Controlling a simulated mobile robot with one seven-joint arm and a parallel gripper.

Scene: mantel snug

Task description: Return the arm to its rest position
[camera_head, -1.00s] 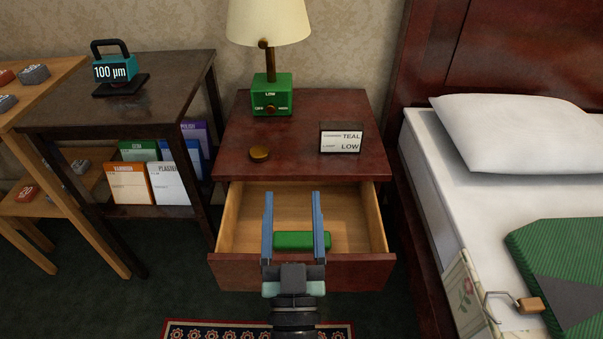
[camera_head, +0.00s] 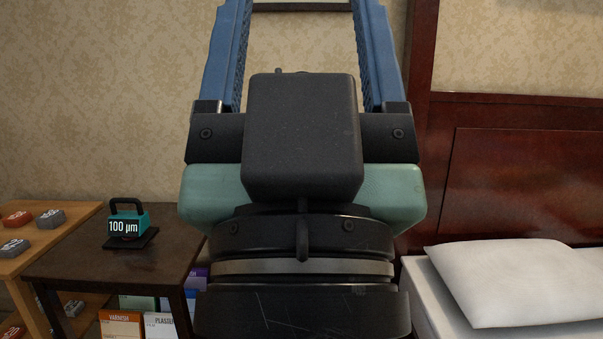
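My gripper (camera_head: 302,45) is large in the middle of the head view, close to the camera and raised in front of the wall. Its two blue fingers stand wide apart and point up. Nothing shows between the fingers except wallpaper and part of a dark frame edge. The fingertips reach the top edge of the picture. My gripper and wrist hide the nightstand, its drawer and the lamp.
At the left, a dark side table (camera_head: 110,268) carries a teal block marked 100 µm (camera_head: 128,224). A wooden shelf (camera_head: 62,226) with several small blocks stands beside it. At the right are a bed with a white pillow (camera_head: 515,280) and a dark red headboard (camera_head: 530,180).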

